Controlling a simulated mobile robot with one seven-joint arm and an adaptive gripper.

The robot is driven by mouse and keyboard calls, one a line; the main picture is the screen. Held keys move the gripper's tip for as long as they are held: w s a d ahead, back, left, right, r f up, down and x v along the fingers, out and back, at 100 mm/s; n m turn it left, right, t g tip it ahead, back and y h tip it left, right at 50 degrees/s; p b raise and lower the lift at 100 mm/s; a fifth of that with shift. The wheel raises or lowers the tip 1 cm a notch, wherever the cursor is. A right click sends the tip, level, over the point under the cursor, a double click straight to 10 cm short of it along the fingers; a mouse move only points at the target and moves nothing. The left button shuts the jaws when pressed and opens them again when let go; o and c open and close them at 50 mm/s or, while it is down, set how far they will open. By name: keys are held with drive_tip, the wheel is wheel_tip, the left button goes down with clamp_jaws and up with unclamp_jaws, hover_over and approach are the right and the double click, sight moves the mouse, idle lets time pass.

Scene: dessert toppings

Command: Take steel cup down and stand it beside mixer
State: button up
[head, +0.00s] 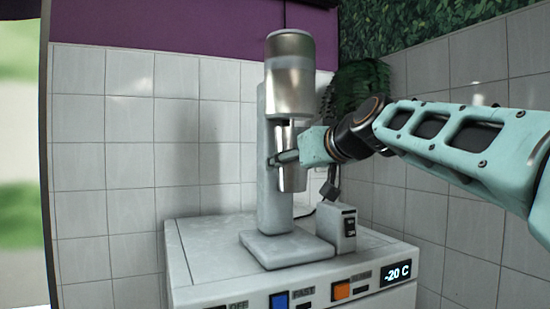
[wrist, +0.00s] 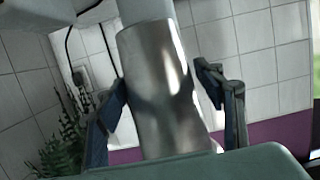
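The steel cup (head: 290,176) hangs upright on the pale mixer (head: 272,190), below its shiny motor head, with its base above the mixer's foot. My gripper (head: 280,159) reaches in from the right at the cup's upper part. In the wrist view, the cup (wrist: 164,90) stands between the two dark fingers of my gripper (wrist: 163,85). The fingers are spread on either side of it. A small gap shows at the right finger; the left finger is very close to the cup, and contact there is unclear. The cup's rim is partly hidden in the head view.
The mixer stands on a white freezer cabinet (head: 200,255) with coloured buttons and a -20 C display (head: 397,273). A small switch box (head: 338,228) with a cable is right of the mixer's foot. The top left of it is clear. A plant (head: 357,85) hangs behind.

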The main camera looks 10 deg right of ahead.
drive_tip(key=shift+r, duration=0.1)
drive_tip(key=c, duration=1.2)
drive_tip(key=shift+w+r+p, duration=0.1)
drive_tip(key=shift+r+p, duration=0.15)
drive_tip(key=shift+p, duration=0.15)
drive_tip(key=shift+c, duration=0.2)
drive_tip(key=shift+s+r+g+p, duration=0.2)
drive_tip(key=shift+g+p, duration=0.1)
drive_tip(key=shift+p, duration=0.45)
drive_tip(key=shift+s+d+p, duration=0.1)
drive_tip(key=shift+s+p, duration=0.15)
drive_tip(key=shift+p, duration=0.35)
drive_tip(key=shift+f, duration=0.25)
drive_tip(key=shift+s+d+f+b, duration=0.1)
drive_tip(key=shift+s+f+b, duration=0.05)
drive_tip(key=shift+f+b, duration=1.25)
drive_tip(key=shift+b, duration=0.05)
drive_tip(key=shift+f+b, duration=0.1)
drive_tip(key=shift+b, duration=0.2)
